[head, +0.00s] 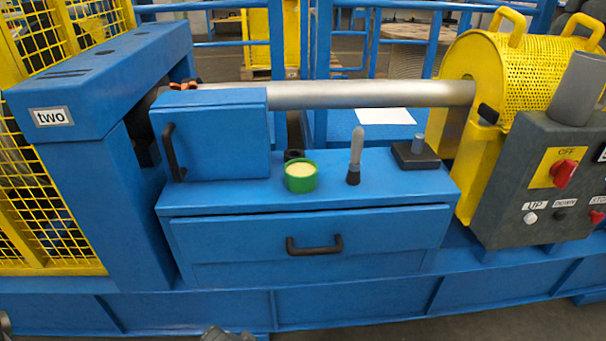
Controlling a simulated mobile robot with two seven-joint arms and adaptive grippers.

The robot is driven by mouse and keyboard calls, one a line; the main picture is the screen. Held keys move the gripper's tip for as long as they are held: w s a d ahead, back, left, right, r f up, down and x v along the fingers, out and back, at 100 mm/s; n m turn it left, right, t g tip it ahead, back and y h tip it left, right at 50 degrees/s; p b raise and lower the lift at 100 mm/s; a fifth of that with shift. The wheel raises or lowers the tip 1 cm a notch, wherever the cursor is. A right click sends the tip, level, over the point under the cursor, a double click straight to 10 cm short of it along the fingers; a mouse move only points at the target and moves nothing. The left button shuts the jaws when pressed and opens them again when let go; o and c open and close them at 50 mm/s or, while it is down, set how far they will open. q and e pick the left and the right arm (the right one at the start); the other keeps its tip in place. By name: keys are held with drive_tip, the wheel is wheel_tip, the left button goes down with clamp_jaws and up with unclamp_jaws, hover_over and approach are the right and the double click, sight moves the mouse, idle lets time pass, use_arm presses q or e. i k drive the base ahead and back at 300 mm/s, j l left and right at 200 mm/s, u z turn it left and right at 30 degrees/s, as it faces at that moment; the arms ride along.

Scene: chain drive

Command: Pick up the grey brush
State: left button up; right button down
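The grey brush (356,152) stands upright on the blue cabinet top, with its light grey handle up and its dark end down. It is right of a green round tin (300,177) with pale contents, and apart from it. Nothing holds the brush. Neither gripper can be made out. Only small dark grey parts show at the bottom edge and the lower left corner, too cut off to identify.
A blue box with a black handle (211,138) stands left of the tin. A dark block with a grey post (415,155) is right of the brush. A grey horizontal shaft (360,95) runs behind. The control box (540,190) is at right. The drawer (320,235) below is shut.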

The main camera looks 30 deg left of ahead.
sight(354, 178)
drive_tip(key=i+l+u, duration=0.1)
drive_tip(key=i+l, duration=0.15)
drive_tip(key=i+l+u, duration=0.1)
drive_tip(key=i+l, duration=0.15)
drive_tip(key=l, duration=0.2)
drive_tip(key=i+l+u, duration=0.1)
drive_tip(key=l, duration=0.25)
drive_tip(key=i+l+u, duration=0.1)
drive_tip(key=i+l, duration=0.2)
drive_tip(key=l, duration=0.15)
drive_tip(key=i+l+u, duration=0.1)
drive_tip(key=l, duration=0.3)
drive_tip(key=i+l+u, duration=0.1)
drive_tip(key=i+l, duration=0.2)
drive_tip(key=i+l+u, duration=0.1)
drive_tip(key=l, duration=0.45)
drive_tip(key=i+l+u, duration=0.1)
drive_tip(key=l, duration=0.35)
drive_tip(key=j, duration=1.15)
